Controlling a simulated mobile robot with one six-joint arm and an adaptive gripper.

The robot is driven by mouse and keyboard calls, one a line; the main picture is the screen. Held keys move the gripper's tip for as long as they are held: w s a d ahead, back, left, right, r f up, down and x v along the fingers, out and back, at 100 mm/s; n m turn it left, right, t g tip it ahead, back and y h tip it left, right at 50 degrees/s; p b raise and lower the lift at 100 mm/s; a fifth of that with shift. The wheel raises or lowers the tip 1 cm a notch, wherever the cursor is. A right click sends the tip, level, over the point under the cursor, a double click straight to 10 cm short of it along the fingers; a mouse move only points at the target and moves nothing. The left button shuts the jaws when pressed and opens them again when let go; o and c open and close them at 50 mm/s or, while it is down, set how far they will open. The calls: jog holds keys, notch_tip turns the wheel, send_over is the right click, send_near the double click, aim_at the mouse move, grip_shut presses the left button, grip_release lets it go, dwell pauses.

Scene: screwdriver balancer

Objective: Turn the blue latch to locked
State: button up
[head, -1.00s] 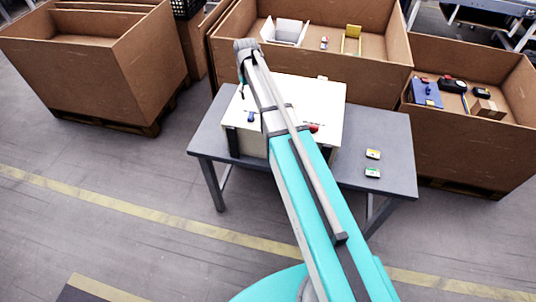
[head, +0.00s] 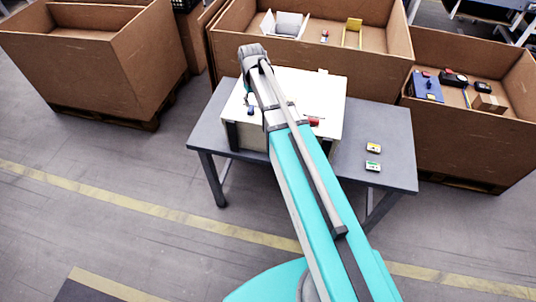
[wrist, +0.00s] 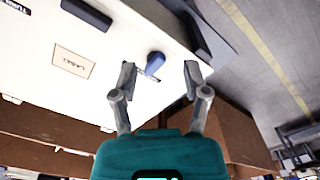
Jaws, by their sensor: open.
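The blue latch (wrist: 154,63) is a small knob on the white box (wrist: 100,65), near one edge of the panel. In the head view the latch (head: 250,111) shows left of my arm on the white box (head: 325,95), which stands on a grey table. My gripper (wrist: 160,74) is open and empty, with one finger on each side of the latch in the wrist view. No contact with the latch is visible, and the gap in depth is hard to judge. In the head view the gripper is mostly hidden behind my arm.
The grey table (head: 390,130) carries two small labelled blocks, one yellow (head: 373,147) and one green (head: 373,165), right of the box. A red part (head: 314,121) sits on the box. Cardboard bins stand behind and beside the table. A label plate (wrist: 74,62) lies on the panel.

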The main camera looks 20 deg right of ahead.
jog(key=s+f+m+b, duration=0.1)
jog(key=s+f+b, duration=0.2)
jog(key=s, duration=0.6)
jog(key=s+f+m+b, duration=0.1)
jog(key=s+f+b, duration=0.2)
jog(key=s, duration=0.6)
jog(key=shift+s+f+b, duration=0.4)
jog(key=shift+f, duration=0.2)
jog(key=shift+a, duration=0.1)
dwell(0.9)
